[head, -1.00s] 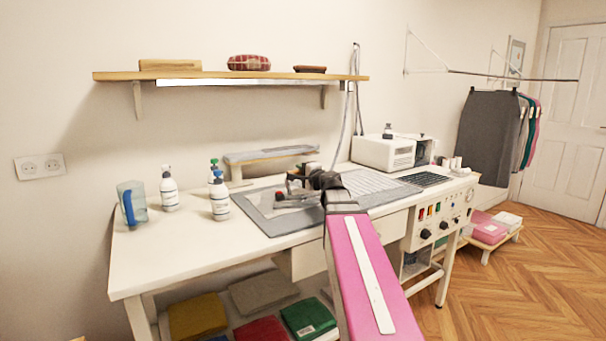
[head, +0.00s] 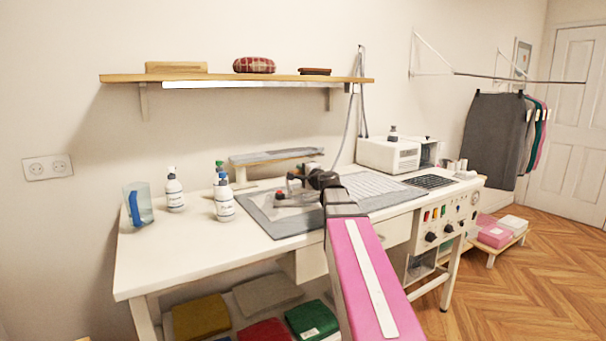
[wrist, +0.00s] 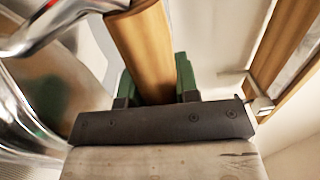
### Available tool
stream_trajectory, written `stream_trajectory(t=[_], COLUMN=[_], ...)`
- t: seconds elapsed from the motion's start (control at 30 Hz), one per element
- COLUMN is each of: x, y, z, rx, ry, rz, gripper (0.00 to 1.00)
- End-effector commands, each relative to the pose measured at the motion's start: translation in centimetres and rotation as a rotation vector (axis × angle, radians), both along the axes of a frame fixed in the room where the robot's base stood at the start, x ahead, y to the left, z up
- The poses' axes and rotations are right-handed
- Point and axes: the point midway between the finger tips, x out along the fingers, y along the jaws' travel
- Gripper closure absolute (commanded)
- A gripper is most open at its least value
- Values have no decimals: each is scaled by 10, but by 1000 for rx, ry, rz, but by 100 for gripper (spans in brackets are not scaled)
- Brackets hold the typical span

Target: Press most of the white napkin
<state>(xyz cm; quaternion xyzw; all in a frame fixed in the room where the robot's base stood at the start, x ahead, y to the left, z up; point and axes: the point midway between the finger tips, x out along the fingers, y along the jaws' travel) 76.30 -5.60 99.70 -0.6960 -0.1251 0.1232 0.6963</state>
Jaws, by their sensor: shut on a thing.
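My gripper (wrist: 157,88), with green fingers, is shut on a wooden handle (wrist: 143,50) in the wrist view. Shiny curved metal (wrist: 35,75) beside it looks like the iron's body. In the head view the dark tool with a red knob (head: 280,196), probably the iron, is at my arm's end, over the grey pressing mat (head: 290,231). A paler patch (head: 292,212) on the mat may be the white napkin; its edges are hard to make out. My arm hides part of the mat. I cannot tell whether the iron touches the cloth.
Spray bottles (head: 224,202) and a blue-handled jug (head: 139,205) stand on the white table (head: 180,255) left of the mat. A small raised board (head: 275,156) stands behind the mat. A white machine (head: 390,154) stands at the back right. A shelf (head: 225,80) hangs above.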

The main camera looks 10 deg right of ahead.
Motion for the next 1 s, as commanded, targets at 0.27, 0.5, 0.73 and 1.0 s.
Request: stream_trajectory(t=[0.27,0.5,0.73,1.0], x=[10,18,23,23], y=[3,5,7,8], z=[0,0,-1,-1], rx=[1,1,1,1], ry=[0,0,1,1], rz=[-1,0,0,0], gripper=[100,100,100,100])
